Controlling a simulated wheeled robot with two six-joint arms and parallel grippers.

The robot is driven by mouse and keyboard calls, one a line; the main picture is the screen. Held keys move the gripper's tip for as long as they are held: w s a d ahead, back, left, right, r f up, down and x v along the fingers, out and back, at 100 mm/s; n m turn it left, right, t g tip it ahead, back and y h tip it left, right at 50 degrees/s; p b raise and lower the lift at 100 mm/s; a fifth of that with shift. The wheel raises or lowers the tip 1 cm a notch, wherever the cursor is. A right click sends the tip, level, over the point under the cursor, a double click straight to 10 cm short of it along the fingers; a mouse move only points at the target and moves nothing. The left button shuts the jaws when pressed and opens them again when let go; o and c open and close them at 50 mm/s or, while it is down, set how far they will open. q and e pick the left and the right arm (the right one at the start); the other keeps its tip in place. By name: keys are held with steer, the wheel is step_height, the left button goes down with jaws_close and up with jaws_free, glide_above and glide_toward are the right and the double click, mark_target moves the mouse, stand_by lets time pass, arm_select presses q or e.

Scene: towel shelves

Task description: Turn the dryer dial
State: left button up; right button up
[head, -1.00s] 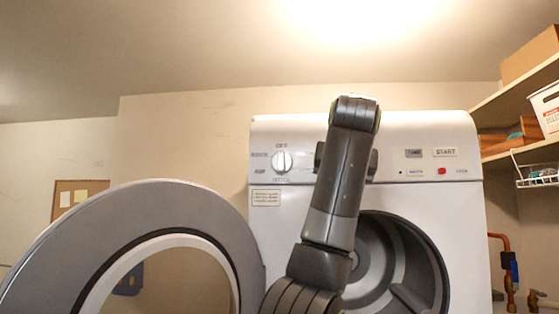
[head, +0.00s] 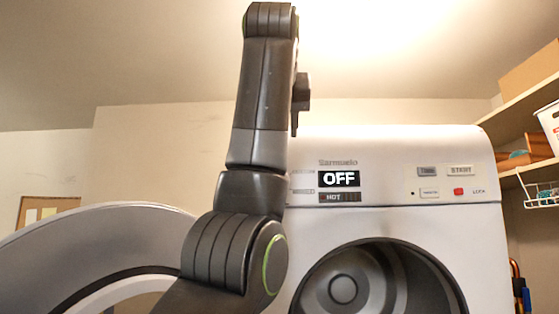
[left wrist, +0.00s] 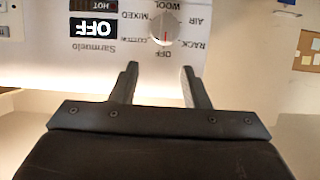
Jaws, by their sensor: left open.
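The dryer (head: 400,225) is white, with its control panel along the top front. In the left wrist view, which is upside down, the round light dial (left wrist: 165,28) sits on the panel with a red mark at the OFF label. My left gripper (left wrist: 160,78) is open and empty; its two fingers point at the panel, apart from the dial. In the head view my left arm hides the dial and most of the gripper. The display (head: 339,178) reads OFF, with HOT below. My right gripper is not in view.
The grey round dryer door (head: 60,250) stands open at the left, and the drum opening (head: 380,280) is dark. START (head: 461,171) and a red button (head: 459,191) are on the right of the panel. Wall shelves (head: 520,125) hold boxes at the right.

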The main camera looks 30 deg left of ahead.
arm_select(q)
steer(key=a+p+x, duration=0.1)
steer(key=p+x, duration=0.4)
steer(key=x, duration=0.9)
steer(key=shift+s, duration=0.2)
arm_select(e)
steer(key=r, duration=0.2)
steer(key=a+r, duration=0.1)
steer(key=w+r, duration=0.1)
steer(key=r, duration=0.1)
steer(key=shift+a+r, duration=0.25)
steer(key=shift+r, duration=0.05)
arm_select(q)
steer(key=c, duration=0.8)
jaws_close()
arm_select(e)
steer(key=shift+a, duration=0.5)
